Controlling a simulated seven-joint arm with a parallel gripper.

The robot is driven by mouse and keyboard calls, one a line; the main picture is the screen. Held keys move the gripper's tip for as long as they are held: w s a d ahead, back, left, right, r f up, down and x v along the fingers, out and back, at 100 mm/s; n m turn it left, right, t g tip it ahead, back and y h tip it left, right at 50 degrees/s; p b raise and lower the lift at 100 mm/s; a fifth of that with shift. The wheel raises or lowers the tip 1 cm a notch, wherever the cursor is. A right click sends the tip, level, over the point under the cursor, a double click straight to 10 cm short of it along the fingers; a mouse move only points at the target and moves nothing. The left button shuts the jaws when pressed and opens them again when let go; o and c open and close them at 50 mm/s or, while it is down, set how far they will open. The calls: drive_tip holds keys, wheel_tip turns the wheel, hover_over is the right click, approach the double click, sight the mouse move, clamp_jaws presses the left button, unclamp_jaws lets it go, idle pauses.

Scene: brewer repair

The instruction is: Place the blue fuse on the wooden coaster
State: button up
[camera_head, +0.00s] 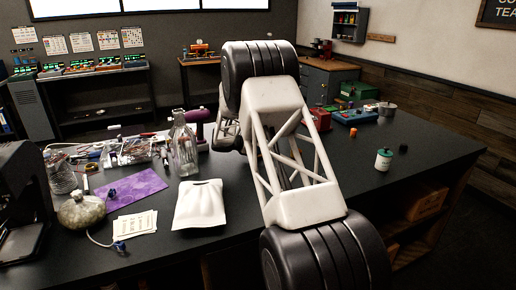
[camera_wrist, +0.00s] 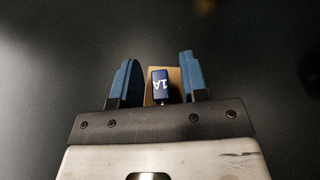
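In the wrist view, the blue fuse (camera_wrist: 160,87), marked "1A" in white, shows between the two blue fingers of my gripper (camera_wrist: 158,64). The fingers are apart, with a gap on each side of the fuse, so my gripper is open around it. A small tan, wood-coloured piece (camera_wrist: 175,76) shows behind and beside the fuse; it may be the wooden coaster, and most of it is covered. I cannot tell whether the fuse rests on it. In the head view my arm hides the gripper, and I cannot make out the fuse or coaster there.
The dark table (camera_head: 330,165) holds a glass bottle (camera_head: 184,150), white pouch (camera_head: 199,205), purple cloth (camera_head: 135,193), round flask (camera_head: 81,211) and papers (camera_head: 135,225) at left. A white jar (camera_head: 383,160) stands right. The table's right front is clear.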

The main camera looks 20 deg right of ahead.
drive_tip(key=shift+r, duration=0.1)
drive_tip(key=shift+a+r, duration=0.1)
drive_tip(key=shift+a, duration=0.05)
drive_tip(key=v, duration=0.5)
drive_tip(key=shift+a, duration=0.1)
wheel_tip(320, 180, up, 7)
drive_tip(key=shift+d, duration=0.2)
idle(0.8)
